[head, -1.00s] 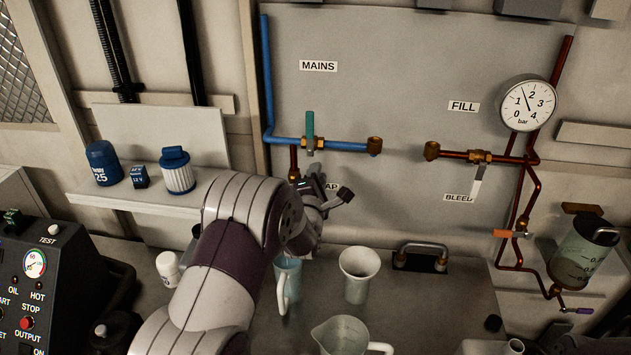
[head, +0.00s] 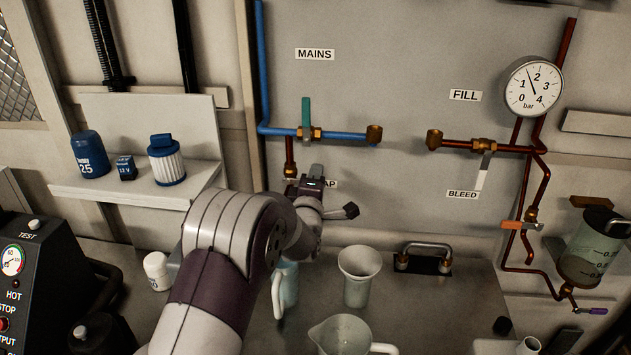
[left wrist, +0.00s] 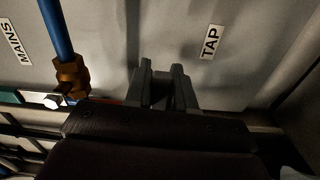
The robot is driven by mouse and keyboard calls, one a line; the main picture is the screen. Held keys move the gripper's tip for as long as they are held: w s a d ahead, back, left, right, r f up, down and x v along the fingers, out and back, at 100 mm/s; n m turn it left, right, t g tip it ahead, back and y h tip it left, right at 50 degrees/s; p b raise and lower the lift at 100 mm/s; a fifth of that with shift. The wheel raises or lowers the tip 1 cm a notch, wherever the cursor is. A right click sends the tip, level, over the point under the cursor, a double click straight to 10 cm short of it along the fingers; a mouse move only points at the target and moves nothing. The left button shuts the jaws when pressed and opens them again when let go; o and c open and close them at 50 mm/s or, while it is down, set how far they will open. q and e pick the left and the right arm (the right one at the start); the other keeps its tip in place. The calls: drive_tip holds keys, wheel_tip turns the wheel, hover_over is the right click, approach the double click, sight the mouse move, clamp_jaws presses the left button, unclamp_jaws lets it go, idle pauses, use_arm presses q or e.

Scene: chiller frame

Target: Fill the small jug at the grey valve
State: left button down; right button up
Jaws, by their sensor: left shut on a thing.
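The small jug (head: 290,284), pale blue with a white handle, stands on the worktop below the tap. My left arm hides part of it, and I cannot tell its water level. The brass tap pipe (head: 290,157) drops from the blue mains pipe beside the TAP label. My left gripper (head: 316,178) is at the tap, shut on what seems to be the grey valve's handle, which is mostly hidden. In the left wrist view its two grey fingers (left wrist: 163,82) point to the panel, left of the TAP label. My right gripper is not in view.
A white beaker (head: 358,279) and a larger measuring jug (head: 338,336) stand right of the small jug. The mains valve has a green lever (head: 306,112). The bleed valve has a pale lever (head: 484,169). A metal handle (head: 424,247) stands on the worktop.

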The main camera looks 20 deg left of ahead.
use_arm(q)
drive_tip(key=shift+s+f, duration=0.1)
drive_tip(key=shift+f, duration=0.45)
drive_tip(key=c, duration=1.1)
unclamp_jaws()
drive_tip(key=shift+o, duration=0.2)
drive_tip(key=shift+r, duration=0.1)
drive_tip(key=shift+r, duration=0.15)
drive_tip(key=shift+d, duration=0.1)
drive_tip(key=b+v, duration=0.2)
drive_tip(key=v, duration=1)
drive_tip(key=shift+s+b, duration=0.3)
drive_tip(key=shift+r, duration=0.15)
